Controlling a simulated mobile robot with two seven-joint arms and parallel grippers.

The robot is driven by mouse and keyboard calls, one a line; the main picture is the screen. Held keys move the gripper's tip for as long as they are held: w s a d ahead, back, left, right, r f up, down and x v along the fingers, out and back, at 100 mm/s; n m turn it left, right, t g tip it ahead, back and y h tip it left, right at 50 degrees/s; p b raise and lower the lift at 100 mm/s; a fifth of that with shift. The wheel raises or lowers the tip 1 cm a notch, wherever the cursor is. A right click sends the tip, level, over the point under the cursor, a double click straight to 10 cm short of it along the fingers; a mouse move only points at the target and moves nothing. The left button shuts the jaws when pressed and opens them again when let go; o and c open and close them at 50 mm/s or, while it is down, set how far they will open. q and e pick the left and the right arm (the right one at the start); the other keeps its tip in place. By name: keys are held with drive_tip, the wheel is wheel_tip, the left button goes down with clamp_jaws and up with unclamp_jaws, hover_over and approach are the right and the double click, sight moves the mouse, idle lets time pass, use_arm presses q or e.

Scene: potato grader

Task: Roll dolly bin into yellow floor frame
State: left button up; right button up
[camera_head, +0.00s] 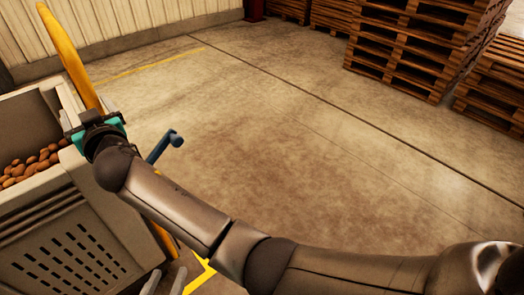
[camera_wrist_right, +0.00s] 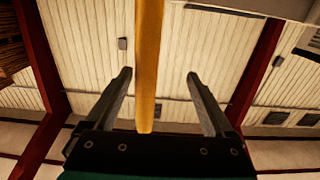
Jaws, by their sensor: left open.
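The grey dolly bin (camera_head: 75,235) stands at the left edge with brown potatoes (camera_head: 30,165) in it. An orange-yellow bar (camera_head: 68,55) rises at its far right corner. My right gripper (camera_head: 92,118) is at this bar, and its arm crosses the view from the lower right. In the right wrist view the bar (camera_wrist_right: 148,70) lies between the open fingers, with gaps on both sides. My left gripper (camera_head: 165,282) shows only as two grey fingertips, apart and empty, at the bottom edge beside the bin. Yellow floor tape (camera_head: 203,272) shows near them; the frame's full outline is hidden.
A blue lever-like part (camera_head: 165,147) sticks out beyond my right wrist. Another yellow floor line (camera_head: 150,68) runs near the back wall. Wooden pallet stacks (camera_head: 415,45) stand at the back right. The concrete floor (camera_head: 290,150) between is clear.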

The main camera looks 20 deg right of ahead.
drive_tip(key=p+v, duration=0.6)
drive_tip(key=v, duration=1.5)
drive_tip(key=shift+s+a, duration=0.2)
drive_tip(key=shift+a, duration=0.05)
drive_tip(key=shift+w+a+f, duration=0.1)
drive_tip(key=shift+w, duration=0.05)
drive_tip(key=b+x, duration=0.3)
drive_tip(key=x, duration=1.1)
drive_tip(key=shift+w, duration=0.2)
